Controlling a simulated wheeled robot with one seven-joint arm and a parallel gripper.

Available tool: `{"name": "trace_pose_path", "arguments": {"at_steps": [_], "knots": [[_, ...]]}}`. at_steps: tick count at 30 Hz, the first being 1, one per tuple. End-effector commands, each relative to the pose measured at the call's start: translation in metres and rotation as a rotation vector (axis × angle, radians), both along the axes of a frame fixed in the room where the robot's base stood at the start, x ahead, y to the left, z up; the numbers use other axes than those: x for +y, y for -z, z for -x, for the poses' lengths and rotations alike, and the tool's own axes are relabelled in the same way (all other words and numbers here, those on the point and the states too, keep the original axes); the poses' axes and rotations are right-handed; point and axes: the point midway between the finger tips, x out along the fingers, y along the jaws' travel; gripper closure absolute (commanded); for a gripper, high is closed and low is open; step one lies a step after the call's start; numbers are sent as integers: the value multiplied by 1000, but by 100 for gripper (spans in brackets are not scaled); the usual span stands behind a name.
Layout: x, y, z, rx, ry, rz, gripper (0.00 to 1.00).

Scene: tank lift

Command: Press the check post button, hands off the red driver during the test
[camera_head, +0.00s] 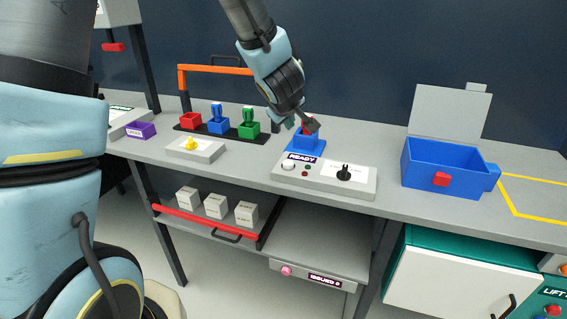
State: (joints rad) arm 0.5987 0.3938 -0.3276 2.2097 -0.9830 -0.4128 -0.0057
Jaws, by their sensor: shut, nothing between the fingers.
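A grey panel (358,190) with a READY label (300,157) stands on the bench and looks like the check post. It has small lamps and a black knob (344,173). A blue socket (306,145) stands at its back. The red driver (307,131) shows as a small red part upright in that socket, partly hidden by my gripper. My gripper (306,125) is shut and empty, right at the red driver's top; I cannot tell whether it touches. A yellow button (191,143) sits on a separate grey box (200,153) to the left.
A rack (180,128) holds red, blue and green blocks, with blue and green drivers standing; the red slot (190,120) is empty. A blue bin (440,160) with raised lid stands right. A purple tray (141,130) lies left. White boxes (216,206) sit below.

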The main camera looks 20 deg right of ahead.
Motion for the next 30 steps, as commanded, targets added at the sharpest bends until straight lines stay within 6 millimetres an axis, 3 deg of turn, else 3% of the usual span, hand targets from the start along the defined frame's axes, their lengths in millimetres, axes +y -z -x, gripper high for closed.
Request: {"name": "trace_pose_path", "arguments": {"at_steps": [8,24,30], "knots": [[1,10,0,1,0,-1,100],[1,79,0,2,1,-1,100],[1,89,0,1,1,-1,100]]}}
